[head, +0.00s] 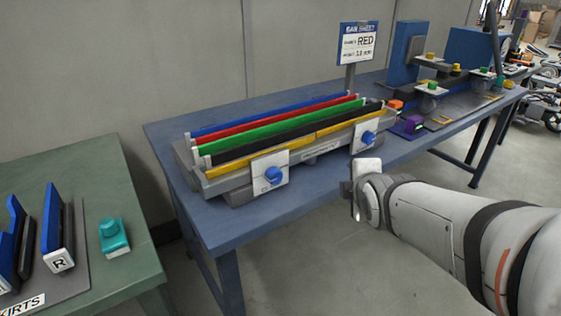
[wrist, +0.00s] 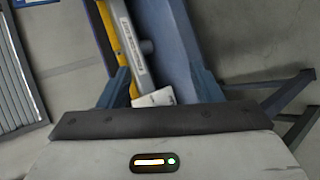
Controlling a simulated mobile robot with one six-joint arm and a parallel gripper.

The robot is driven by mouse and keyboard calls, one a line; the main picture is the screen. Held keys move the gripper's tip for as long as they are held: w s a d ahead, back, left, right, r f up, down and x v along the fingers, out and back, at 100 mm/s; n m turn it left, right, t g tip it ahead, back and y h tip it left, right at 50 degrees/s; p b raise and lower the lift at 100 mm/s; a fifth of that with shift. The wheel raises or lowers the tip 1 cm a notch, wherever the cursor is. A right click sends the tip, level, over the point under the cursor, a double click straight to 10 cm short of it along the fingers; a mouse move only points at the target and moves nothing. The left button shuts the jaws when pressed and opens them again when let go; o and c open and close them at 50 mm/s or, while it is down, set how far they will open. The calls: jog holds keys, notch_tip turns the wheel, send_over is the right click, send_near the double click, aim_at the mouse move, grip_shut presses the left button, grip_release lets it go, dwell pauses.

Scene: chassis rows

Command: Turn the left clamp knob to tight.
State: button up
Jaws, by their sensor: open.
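The left clamp knob (head: 273,174) is a blue knob on a white plate at the front left of a long strip fixture (head: 225,181). Its pointer angle is too small to read. The similar right clamp knob (head: 368,138) sits on its own plate further right. My gripper (head: 356,188) is in front of the blue table's near edge, right of the left knob and apart from it. In the wrist view my gripper (wrist: 162,85) is open, with blue fingers to either side. A white plate corner (wrist: 155,98) shows between them; I cannot tell which plate.
The fixture stands on a blue table (head: 258,216) and holds blue, red, green, black and yellow strips. A green table (head: 135,262) with a teal button box (head: 113,237) is at left. Floor is clear before the blue table.

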jog(key=w+a+f+n+t+y+b, duration=0.35)
jog(key=a+f+n+y+b, duration=0.35)
jog(key=n, duration=0.5)
jog(key=n+y+b, duration=0.3)
jog(key=n+b, duration=0.3)
jog(key=n, duration=0.4)
send_near(276, 180)
jog(key=w, duration=0.1)
jog(key=b+x, duration=0.1)
jog(key=x, duration=0.7)
jog(key=shift+s+a, duration=0.1)
jog(key=shift+a, duration=0.05)
jog(key=shift+c, duration=0.3)
jog(key=c, duration=0.9)
